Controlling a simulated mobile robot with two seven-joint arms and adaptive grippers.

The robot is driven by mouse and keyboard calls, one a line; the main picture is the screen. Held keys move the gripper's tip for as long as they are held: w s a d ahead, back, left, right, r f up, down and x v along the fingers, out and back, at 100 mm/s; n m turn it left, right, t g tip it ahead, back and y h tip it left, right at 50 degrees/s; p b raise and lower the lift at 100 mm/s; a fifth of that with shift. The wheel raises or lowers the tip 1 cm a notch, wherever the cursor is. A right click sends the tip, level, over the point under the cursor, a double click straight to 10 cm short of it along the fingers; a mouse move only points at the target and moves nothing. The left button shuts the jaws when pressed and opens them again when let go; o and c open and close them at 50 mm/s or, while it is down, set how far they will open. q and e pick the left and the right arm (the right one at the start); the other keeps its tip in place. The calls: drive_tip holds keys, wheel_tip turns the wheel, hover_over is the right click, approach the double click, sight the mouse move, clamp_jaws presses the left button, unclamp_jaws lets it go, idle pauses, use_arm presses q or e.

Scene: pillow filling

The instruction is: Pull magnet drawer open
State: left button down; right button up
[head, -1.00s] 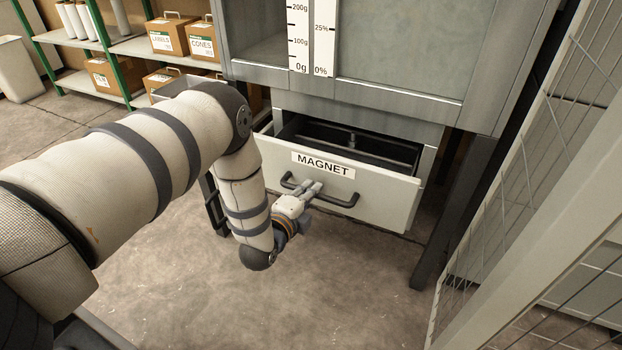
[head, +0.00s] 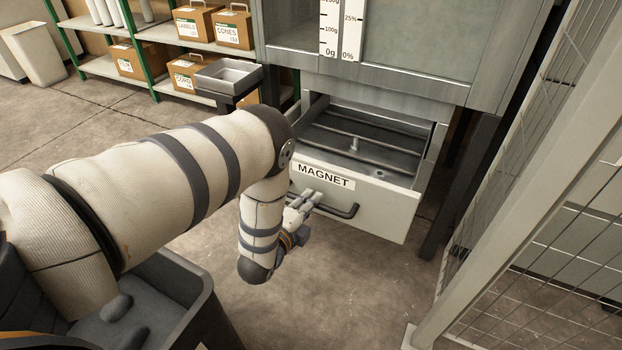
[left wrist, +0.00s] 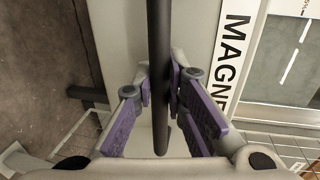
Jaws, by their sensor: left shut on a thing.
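The magnet drawer (head: 385,210) is a pale front with a MAGNET label (head: 324,176), set low in a grey cabinet. It stands well out, and its dark interior with a bar and an upright knob (head: 354,144) shows. A dark bar handle (head: 343,211) runs across its front. My left gripper (head: 314,197) is at the left part of the handle. In the left wrist view the purple-padded fingers (left wrist: 173,100) are shut on the handle (left wrist: 159,45), one on each side. My right gripper is not in view.
A wire-mesh fence with a pale post (head: 500,205) stands close on the right. Shelves with cardboard boxes (head: 233,28) are at the back left, and a grey tray (head: 228,74) stands left of the cabinet. The floor before the drawer is clear.

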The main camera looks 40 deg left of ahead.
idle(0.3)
use_arm(q)
drive_tip(key=c, duration=1.6)
unclamp_jaws()
drive_tip(key=shift+s, duration=0.1)
drive_tip(key=v, duration=1.2)
